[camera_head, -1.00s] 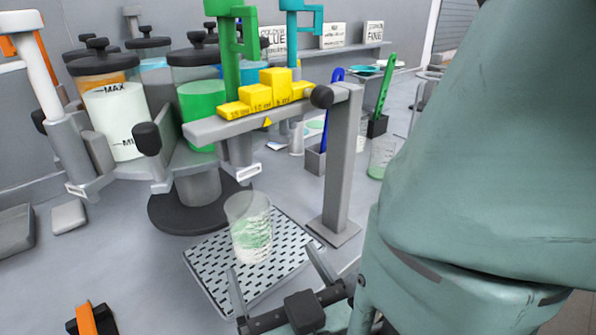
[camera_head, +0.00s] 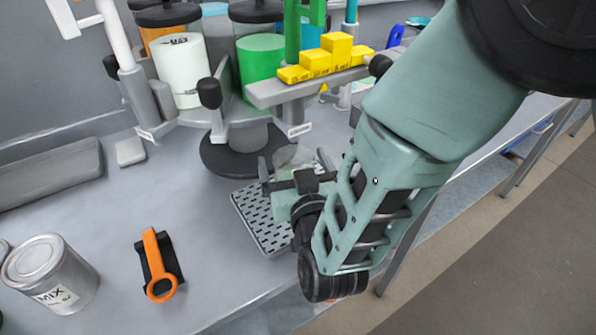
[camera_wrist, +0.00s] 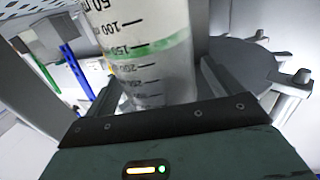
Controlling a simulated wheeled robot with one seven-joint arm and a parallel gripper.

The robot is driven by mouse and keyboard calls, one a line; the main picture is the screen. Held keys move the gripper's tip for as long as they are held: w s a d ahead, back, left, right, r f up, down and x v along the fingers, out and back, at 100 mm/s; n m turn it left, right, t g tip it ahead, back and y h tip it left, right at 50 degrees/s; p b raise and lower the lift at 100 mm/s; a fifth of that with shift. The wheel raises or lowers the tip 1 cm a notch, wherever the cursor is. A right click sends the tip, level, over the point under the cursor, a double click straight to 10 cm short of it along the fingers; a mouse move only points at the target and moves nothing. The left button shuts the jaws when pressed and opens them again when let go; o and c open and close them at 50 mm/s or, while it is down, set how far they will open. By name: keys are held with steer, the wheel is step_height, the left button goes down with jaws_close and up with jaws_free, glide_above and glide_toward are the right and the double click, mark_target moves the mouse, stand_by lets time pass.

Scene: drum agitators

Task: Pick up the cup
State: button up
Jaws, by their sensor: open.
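The cup (camera_head: 288,156) is clear with a greenish tint and stands upright over the perforated tray (camera_head: 250,215). My gripper (camera_head: 294,163) is at the cup, and its body hides the cup's lower part in the head view. In the wrist view the cup (camera_wrist: 150,60) shows black measuring marks and a green band. It lies between my two open fingers (camera_wrist: 160,88), one on each side. I cannot tell whether either finger touches it.
A dispenser stand with a yellow stepped block (camera_head: 325,58) and a green container (camera_head: 262,68) stands close behind. A MIX can (camera_head: 55,275) and an orange-handled tool (camera_head: 157,265) lie left. The counter between them and the tray is clear.

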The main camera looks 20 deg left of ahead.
steer(key=shift+w, duration=0.15)
steer(key=shift+c, duration=0.3)
steer(key=c, duration=1.2)
steer(key=shift+r, duration=0.15)
steer(key=shift+c, duration=0.2)
steer(key=shift+r+b, duration=0.5)
steer(key=shift+r, duration=0.95)
steer(key=shift+s+r, duration=0.15)
steer(key=shift+s, duration=0.05)
steer(key=v, duration=1.5)
steer(key=shift+r, duration=0.2)
steer(key=shift+s+p, duration=0.25)
steer(key=shift+p, duration=0.85)
